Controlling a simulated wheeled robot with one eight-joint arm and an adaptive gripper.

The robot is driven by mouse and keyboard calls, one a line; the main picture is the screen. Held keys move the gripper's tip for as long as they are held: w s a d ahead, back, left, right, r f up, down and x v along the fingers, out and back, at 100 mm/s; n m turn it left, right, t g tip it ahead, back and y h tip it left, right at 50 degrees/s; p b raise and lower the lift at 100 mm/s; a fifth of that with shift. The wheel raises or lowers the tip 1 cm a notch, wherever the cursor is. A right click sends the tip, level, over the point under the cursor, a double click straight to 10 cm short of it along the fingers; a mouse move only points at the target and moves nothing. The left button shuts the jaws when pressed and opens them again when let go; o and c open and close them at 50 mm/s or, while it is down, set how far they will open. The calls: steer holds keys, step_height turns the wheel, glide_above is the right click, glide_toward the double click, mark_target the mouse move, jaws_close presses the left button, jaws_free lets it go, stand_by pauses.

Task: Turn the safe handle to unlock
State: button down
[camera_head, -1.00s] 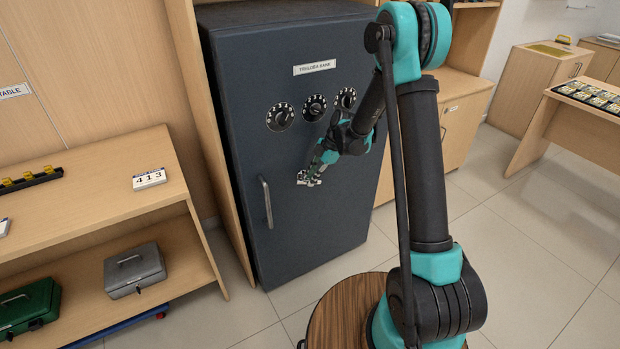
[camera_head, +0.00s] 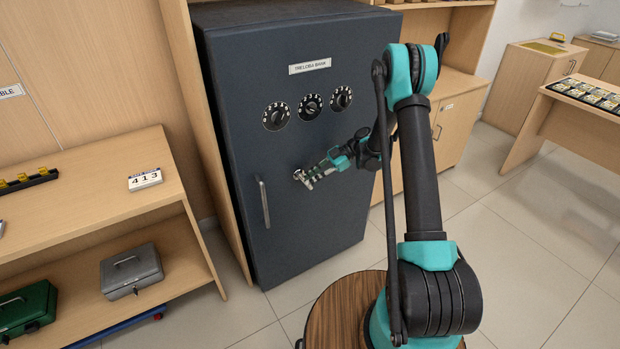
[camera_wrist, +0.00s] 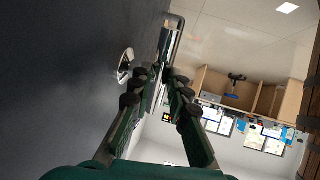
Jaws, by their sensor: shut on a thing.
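The dark grey safe (camera_head: 330,225) stands closed against the wall in the head view. Its small silver turning handle (camera_head: 299,175) is on the door below the dials, mostly covered by my gripper (camera_head: 313,177). My gripper reaches it from the right, nearly level, and is shut on the handle. In the wrist view the handle's round silver base (camera_wrist: 125,65) sits on the dark door to the left of my fingers (camera_wrist: 162,85). The part between the fingers is largely hidden.
Three dials (camera_head: 311,106) sit above the handle. A long upright pull bar (camera_head: 264,203) is to its left. A wooden shelf (camera_head: 95,205) with a silver cash box (camera_head: 131,270) stands at left. Tiled floor is clear at right.

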stand_by(0.4)
steer(key=c, duration=1.4)
jaws_free()
steer(key=shift+c, duration=0.2)
steer(key=v, duration=1.2)
